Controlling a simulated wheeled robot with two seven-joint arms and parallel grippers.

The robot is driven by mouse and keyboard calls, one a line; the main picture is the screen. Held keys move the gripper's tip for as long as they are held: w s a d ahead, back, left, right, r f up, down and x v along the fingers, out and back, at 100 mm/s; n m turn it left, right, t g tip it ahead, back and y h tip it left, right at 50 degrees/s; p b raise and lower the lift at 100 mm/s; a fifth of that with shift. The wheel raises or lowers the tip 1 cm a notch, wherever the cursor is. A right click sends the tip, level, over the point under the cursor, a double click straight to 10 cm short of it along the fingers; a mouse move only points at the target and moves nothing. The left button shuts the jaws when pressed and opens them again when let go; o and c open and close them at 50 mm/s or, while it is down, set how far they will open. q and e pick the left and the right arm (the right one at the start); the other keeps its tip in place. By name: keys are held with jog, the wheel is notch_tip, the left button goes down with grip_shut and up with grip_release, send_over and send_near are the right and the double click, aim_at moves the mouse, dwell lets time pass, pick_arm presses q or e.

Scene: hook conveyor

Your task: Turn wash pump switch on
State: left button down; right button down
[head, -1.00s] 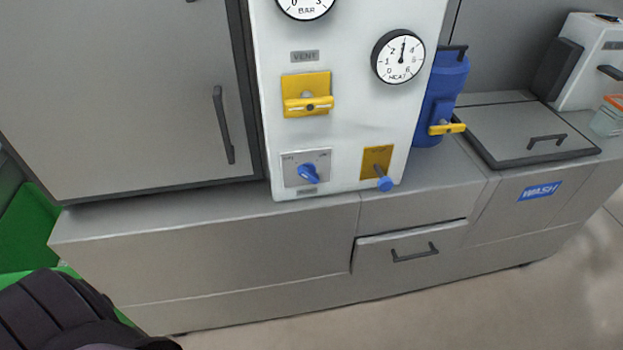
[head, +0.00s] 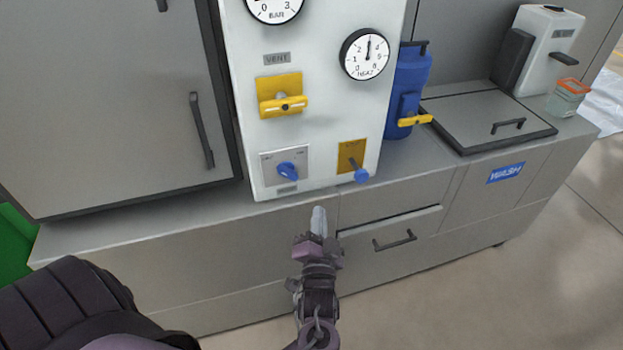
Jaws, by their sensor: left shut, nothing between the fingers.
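A blue rotary knob (head: 288,170) sits on a grey plate at the lower left of the white panel (head: 320,135). The small markings on its plate are too small to read, and it is turned at a slant. To its right, a blue-tipped lever (head: 361,174) sticks out of a yellow plate. My left gripper (head: 318,220) is shut and empty, pointing up in front of the cabinet just below the panel's lower edge. It is apart from the knob, below and to its right. My right gripper is not in view.
A yellow vent handle (head: 284,105) and a heat gauge (head: 364,54) are higher on the panel. A blue canister (head: 408,85) with a yellow lever stands right of it. A lidded wash tank (head: 490,118) is farther right. A drawer handle (head: 395,240) juts out below.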

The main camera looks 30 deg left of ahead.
aim_at(287, 172)
pick_arm(q)
jog(key=r, duration=0.1)
jog(key=r+y, duration=0.1)
jog(key=r, duration=0.1)
jog(key=s+r+n+y, duration=0.1)
jog(key=r, duration=0.1)
jog(key=shift+a, duration=0.4)
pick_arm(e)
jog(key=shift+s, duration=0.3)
pick_arm(q)
jog(key=shift+w, duration=0.1)
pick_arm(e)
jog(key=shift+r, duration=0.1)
